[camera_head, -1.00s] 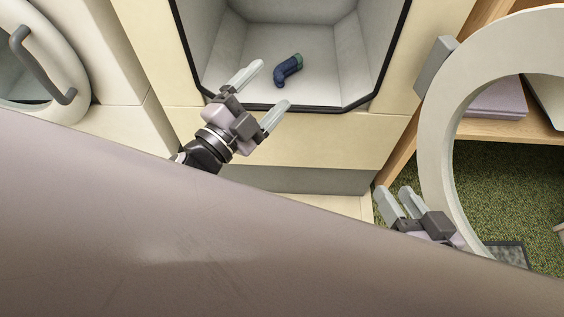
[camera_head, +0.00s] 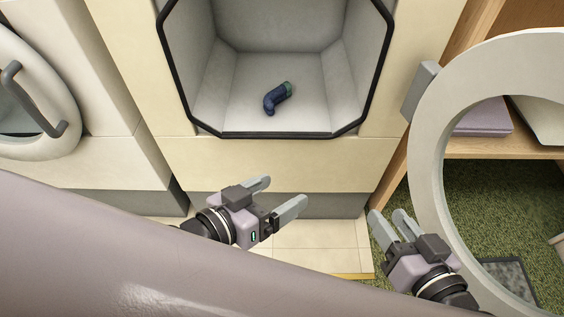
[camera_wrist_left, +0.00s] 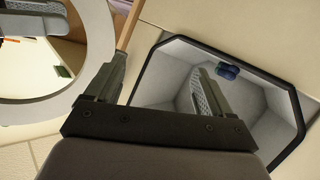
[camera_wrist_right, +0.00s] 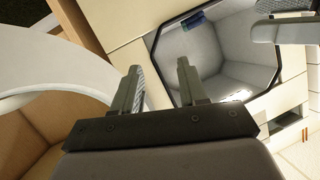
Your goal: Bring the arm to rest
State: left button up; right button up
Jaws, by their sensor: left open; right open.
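My left gripper (camera_head: 283,197) is open and empty, in front of and below the opening of a machine drum (camera_head: 225,85) in the head view. A blue sock-like item (camera_head: 277,98) with a green end lies on the drum's floor, apart from both grippers. The item also shows in the left wrist view (camera_wrist_left: 228,72) and, partly, in the right wrist view (camera_wrist_right: 194,21). My right gripper (camera_head: 389,219) is open and empty, lower right, beside the round open door.
The round pale door (camera_head: 431,160) stands open at the right, close to my right gripper. A second machine with a closed round door (camera_head: 66,128) is at the left. A wooden shelf (camera_head: 500,146) holds a purple folded item (camera_head: 483,117). Green carpet (camera_head: 490,210) lies below.

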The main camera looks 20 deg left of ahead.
pick_arm(q)
jog(key=s+a+r+g+y+p, duration=0.1)
jog(key=a+r+p, duration=0.4)
jog(key=p, duration=1.2)
jog(key=s+a+r+g+y+p, duration=0.1)
jog(key=s+a+r+y+p, duration=0.2)
jog(key=r+p, duration=0.7)
jog(key=a+y+p, duration=0.1)
jog(key=a+p, duration=0.1)
jog(key=p, duration=0.4)
jog(key=shift+s+a+r+p, duration=0.2)
jog(key=shift+s+r+p, duration=0.2)
jog(key=shift+f, duration=0.1)
jog(key=c, duration=0.7)
jog(key=shift+s+n, duration=0.15)
jog(key=shift+n, duration=0.15)
jog(key=shift+c, duration=0.2)
pick_arm(e)
jog(key=s+d+r+g+h, duration=0.1)
jog(key=s+d+r+h, duration=0.1)
jog(key=d+r, duration=0.3)
jog(key=s+d+r+g+h, duration=0.1)
jog(key=s+d+r+h, duration=0.2)
jog(key=r, duration=0.7)
jog(key=shift+d+r, duration=0.35)
jog(key=shift+d, duration=0.8)
